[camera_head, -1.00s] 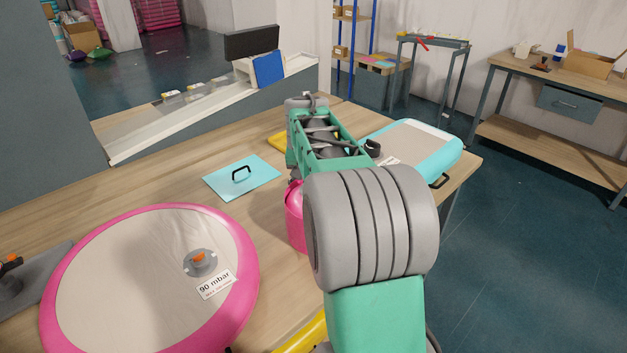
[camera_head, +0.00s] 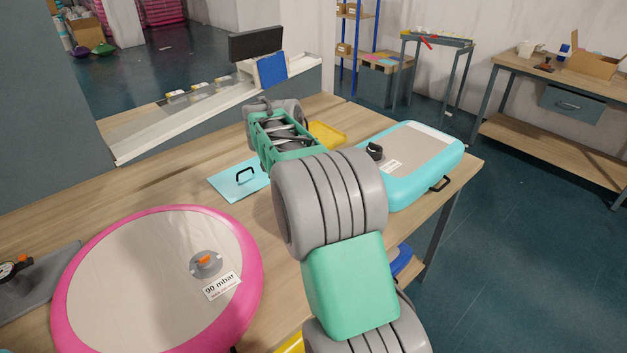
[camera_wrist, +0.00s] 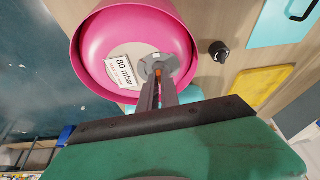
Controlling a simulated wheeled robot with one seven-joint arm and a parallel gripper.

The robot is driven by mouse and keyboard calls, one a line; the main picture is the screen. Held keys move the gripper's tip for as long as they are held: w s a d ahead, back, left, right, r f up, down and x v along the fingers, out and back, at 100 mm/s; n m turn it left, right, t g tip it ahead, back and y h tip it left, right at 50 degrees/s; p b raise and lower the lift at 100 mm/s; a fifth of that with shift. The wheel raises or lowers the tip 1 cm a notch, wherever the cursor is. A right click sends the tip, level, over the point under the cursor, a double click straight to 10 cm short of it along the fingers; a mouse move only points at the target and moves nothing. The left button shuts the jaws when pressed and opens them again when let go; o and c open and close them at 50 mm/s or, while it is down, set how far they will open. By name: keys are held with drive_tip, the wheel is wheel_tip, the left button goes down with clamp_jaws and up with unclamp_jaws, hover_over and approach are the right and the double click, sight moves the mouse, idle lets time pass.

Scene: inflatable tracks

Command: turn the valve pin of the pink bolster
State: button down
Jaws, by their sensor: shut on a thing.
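The pink bolster (camera_wrist: 92,48) shows in the wrist view, with its beige end face, an "80 mbar" label (camera_wrist: 122,70) and a round grey valve (camera_wrist: 150,62). The small orange valve pin (camera_wrist: 158,72) sits at the valve's middle. My gripper (camera_wrist: 158,79) has its two fingers close together at the valve, shut on the pin. The fingertips partly hide the pin, so its turn angle cannot be read. In the head view my arm hides the bolster and my gripper.
A pink round pad (camera_head: 254,265) marked "90 mbar", with its own orange-pinned valve (camera_head: 205,263), lies front left. A turquoise pad (camera_head: 445,155) lies right, a light-blue plate (camera_head: 222,185) and yellow tray (camera_head: 333,132) behind my arm. A black knob (camera_wrist: 218,50) stands near the bolster.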

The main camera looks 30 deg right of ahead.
idle(0.4)
drive_tip(key=c, duration=1.6)
unclamp_jaws()
drive_tip(key=v, duration=0.7)
drive_tip(key=shift+a+r+p, duration=0.2)
drive_tip(key=shift+r+p, duration=0.15)
drive_tip(key=s+a+f+n+t+y, duration=0.1)
drive_tip(key=s+a+f+n, duration=0.1)
drive_tip(key=s+a+n, duration=0.3)
drive_tip(key=s+a+f+n+y, duration=0.1)
drive_tip(key=s+a+f+n, duration=0.2)
drive_tip(key=a, duration=0.7)
drive_tip(key=s+a+f+n+t+y, duration=0.1)
drive_tip(key=s+a+f+n+y, duration=0.1)
drive_tip(key=s+a+n, duration=0.5)
drive_tip(key=shift+s+a+f+n+t, duration=0.1)
drive_tip(key=shift+s+n+t, duration=0.1)
drive_tip(key=shift+s, duration=0.8)
drive_tip(key=shift+s+a+f+n+t, duration=0.1)
drive_tip(key=shift+s+a+n, duration=0.1)
drive_tip(key=shift+s, duration=0.8)
